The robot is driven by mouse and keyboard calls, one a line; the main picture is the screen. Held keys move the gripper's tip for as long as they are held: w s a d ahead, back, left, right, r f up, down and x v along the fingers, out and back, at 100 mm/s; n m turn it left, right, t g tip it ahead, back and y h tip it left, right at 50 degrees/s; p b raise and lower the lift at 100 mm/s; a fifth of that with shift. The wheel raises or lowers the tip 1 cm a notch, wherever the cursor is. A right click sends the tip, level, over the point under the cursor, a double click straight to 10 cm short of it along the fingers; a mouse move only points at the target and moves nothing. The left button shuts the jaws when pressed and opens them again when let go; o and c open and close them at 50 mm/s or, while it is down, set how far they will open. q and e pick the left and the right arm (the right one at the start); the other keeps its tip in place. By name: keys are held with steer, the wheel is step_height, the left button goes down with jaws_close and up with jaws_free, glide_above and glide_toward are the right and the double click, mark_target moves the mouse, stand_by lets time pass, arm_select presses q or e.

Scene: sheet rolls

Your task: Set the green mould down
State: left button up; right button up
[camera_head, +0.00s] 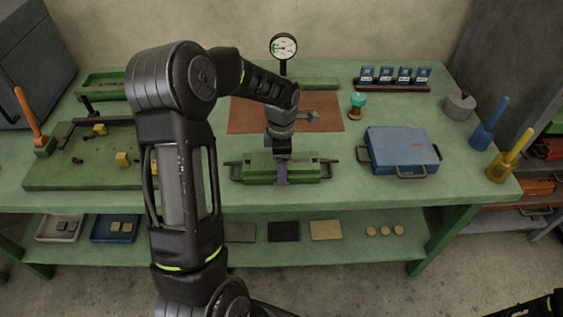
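The green mould (253,168) is a long block with dark handles at both ends, level near the front middle of the bench. My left gripper (282,162) comes down on its middle from above. A greyish finger lies against the mould's front face, and the gripper looks shut on it; the far finger is hidden. I cannot tell whether the mould's underside touches the bench top. Only a dark piece of my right arm shows at the bottom right corner; its gripper is out of view.
A brown mat (248,115) lies behind the mould, with a dial gauge (284,47) beyond. A blue case (402,148) with handles sits to the right. A green fixture plate (75,175) with yellow blocks is left. The green bench top (345,195) is clear between mould and case.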

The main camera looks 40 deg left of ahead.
arm_select(q)
steer(key=o, duration=0.4)
steer(key=shift+r, duration=0.15)
step_height(320, 180, up, 12)
steer(key=shift+b, duration=0.4)
steer(key=shift+s, duration=0.1)
stand_by(0.8)
